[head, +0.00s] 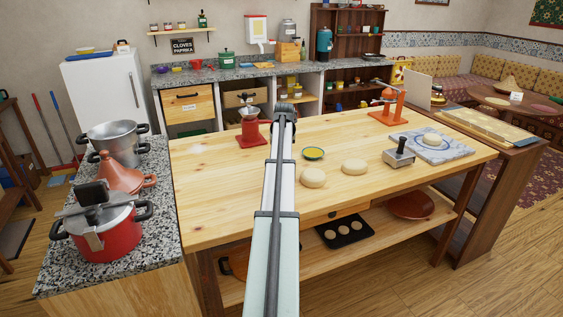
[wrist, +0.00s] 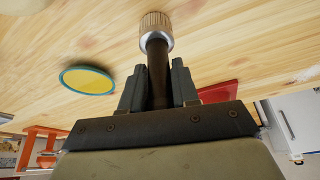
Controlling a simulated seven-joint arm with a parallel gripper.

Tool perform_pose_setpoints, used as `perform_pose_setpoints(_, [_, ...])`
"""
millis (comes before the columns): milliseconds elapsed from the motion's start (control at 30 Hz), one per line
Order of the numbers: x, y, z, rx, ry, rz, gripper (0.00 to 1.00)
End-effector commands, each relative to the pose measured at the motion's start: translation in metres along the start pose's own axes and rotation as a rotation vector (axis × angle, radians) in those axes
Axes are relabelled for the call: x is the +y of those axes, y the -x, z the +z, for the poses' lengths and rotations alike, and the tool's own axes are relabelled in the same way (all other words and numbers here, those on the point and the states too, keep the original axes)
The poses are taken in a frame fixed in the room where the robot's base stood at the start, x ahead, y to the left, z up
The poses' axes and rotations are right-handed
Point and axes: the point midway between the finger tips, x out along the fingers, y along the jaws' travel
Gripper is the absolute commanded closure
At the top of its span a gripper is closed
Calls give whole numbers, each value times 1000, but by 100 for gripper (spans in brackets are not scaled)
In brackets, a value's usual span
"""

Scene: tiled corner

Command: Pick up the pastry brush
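The pastry brush (wrist: 157,45) shows in the wrist view, with a dark handle, a silver collar and tan bristles. Its handle lies between the two dark fingers of my gripper (wrist: 159,88), which are shut on it. The bristle end points away from the gripper, toward the wooden tabletop. I cannot tell whether the bristles touch the table. In the head view my arm reaches over the table and hides the brush and most of the gripper.
Pots (head: 108,232) stand on the left counter. The table's left part is clear.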

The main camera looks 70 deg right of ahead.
Motion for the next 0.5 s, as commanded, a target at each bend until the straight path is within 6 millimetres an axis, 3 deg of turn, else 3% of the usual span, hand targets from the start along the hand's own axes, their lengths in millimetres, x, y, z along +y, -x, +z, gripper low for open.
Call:
perform_pose_setpoints(300, [0,0,0,0,0,0,100])
perform_pose_setpoints(500, [0,0,0,0,0,0,100])
